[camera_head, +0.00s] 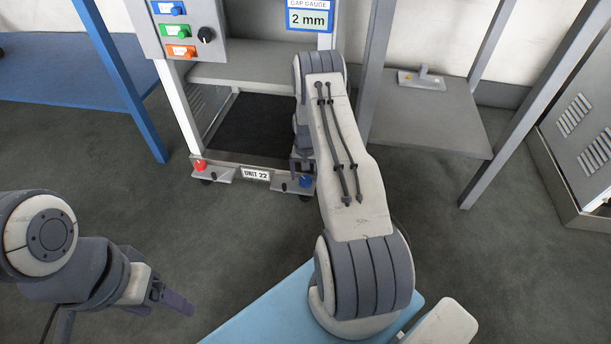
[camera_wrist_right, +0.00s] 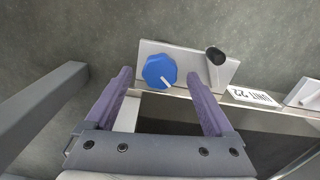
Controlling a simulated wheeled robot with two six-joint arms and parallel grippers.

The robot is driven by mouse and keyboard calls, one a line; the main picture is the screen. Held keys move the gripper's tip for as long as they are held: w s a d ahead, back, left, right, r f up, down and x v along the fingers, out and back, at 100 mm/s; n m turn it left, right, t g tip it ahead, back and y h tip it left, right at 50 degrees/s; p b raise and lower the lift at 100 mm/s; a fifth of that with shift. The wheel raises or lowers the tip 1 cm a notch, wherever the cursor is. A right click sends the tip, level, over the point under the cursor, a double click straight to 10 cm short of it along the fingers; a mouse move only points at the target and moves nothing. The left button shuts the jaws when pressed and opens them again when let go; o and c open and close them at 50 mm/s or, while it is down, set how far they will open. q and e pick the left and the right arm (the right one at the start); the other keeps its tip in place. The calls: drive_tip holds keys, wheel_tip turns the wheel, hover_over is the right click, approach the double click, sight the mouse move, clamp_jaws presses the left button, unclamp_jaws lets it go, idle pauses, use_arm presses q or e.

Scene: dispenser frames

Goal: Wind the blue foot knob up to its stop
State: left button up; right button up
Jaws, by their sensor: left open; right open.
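The blue foot knob (camera_head: 305,181) sits on a metal foot bracket at the lower right front of the unit labelled UNIT 22. In the right wrist view the round blue knob (camera_wrist_right: 157,71), with a white pointer mark, shows between the two purple fingers. My right gripper (camera_wrist_right: 162,77) is open with a finger on either side of the knob and gaps to both; I cannot tell its depth relative to the knob. In the head view the right gripper (camera_head: 302,168) is partly hidden by my arm. My left gripper (camera_head: 178,303) is open and empty at the lower left, far from the unit.
A red knob (camera_head: 200,165) is on the left foot. The UNIT 22 plate (camera_head: 255,173) lies between the feet. A black foot post (camera_wrist_right: 215,56) stands right of the blue knob. A gap gauge (camera_head: 310,17) above reads 2 mm. A grey leg (camera_wrist_right: 42,108) is on the left.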

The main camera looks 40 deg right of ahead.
sight(305, 179)
wheel_tip(305, 179, up, 10)
drive_tip(key=p, duration=0.5)
drive_tip(key=shift+f, duration=0.2)
drive_tip(key=w+a+r+n+p, duration=0.3)
drive_tip(key=a+r+n+p, duration=0.1)
drive_tip(key=a+r, duration=1.15)
drive_tip(key=s+a+r+n+p, duration=0.35)
drive_tip(key=s+a+r, duration=0.25)
drive_tip(key=a+r, duration=0.7)
drive_tip(key=s+a+r+n+p, duration=0.25)
drive_tip(key=s+r, duration=0.25)
drive_tip(key=s, duration=0.4)
drive_tip(key=s+a+r+n+y+p, duration=0.1)
drive_tip(key=s+a+r+n, duration=0.3)
drive_tip(key=s, duration=0.4)
drive_tip(key=s+a+r+n+p, duration=0.2)
drive_tip(key=s+a+r, duration=0.3)
drive_tip(key=s, duration=0.4)
wheel_tip(305, 179, up, 38)
drive_tip(key=d+p, duration=0.1)
drive_tip(key=p, duration=3.6)
drive_tip(key=shift+w+d+f, duration=0.15)
drive_tip(key=shift+w+d, duration=0.1)
drive_tip(key=shift+w, duration=0.1)
